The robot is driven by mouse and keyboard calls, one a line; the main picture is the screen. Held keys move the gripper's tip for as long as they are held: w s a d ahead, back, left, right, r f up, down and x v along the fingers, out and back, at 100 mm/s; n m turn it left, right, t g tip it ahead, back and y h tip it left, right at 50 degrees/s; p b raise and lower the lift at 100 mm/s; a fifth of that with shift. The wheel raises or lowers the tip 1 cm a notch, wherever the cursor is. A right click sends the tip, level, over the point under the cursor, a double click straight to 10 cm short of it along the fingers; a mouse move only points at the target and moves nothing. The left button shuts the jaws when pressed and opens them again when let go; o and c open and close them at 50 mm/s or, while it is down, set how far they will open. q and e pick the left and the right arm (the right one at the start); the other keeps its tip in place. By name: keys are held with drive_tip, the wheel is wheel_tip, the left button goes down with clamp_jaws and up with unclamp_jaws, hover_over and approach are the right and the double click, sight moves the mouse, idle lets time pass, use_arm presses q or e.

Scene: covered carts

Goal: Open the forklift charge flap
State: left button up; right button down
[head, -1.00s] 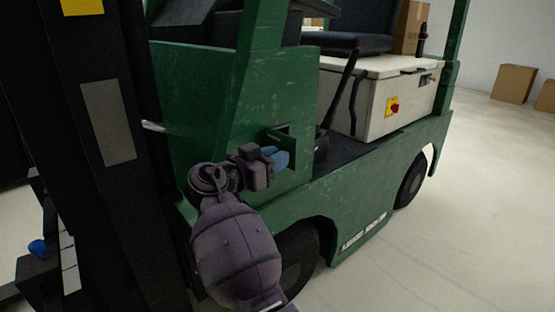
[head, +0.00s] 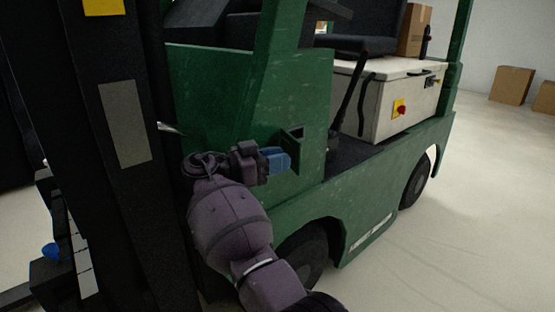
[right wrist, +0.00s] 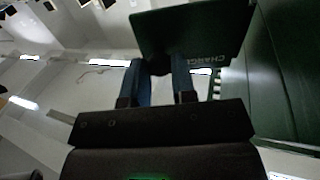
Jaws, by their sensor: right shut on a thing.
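The green forklift (head: 230,110) fills the middle of the head view. Its charge flap (head: 292,160) is a small green plate on the side panel, standing out from the body with a dark recess (head: 296,132) showing behind its top. My right gripper (head: 272,160) has blue fingers shut on the flap's edge. In the right wrist view the flap (right wrist: 195,35) carries the lettering CHARGE and sits between the blue fingertips (right wrist: 163,72). It stands out at an angle from the green body (right wrist: 285,80). The fingers hide part of the flap. My left gripper is not visible.
The dark mast (head: 115,130) stands close on the left of my right arm. The front wheel (head: 303,258) is below the flap. Open floor (head: 460,240) lies to the right.

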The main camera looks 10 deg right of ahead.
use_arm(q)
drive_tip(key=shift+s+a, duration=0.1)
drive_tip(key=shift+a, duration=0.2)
use_arm(e)
drive_tip(key=shift+w+a+r+m+g, duration=0.15)
drive_tip(key=shift+a+m+g, duration=0.15)
drive_tip(key=shift+g, duration=0.2)
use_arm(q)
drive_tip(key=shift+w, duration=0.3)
use_arm(e)
drive_tip(key=c, duration=1)
unclamp_jaws()
drive_tip(key=shift+o, duration=0.2)
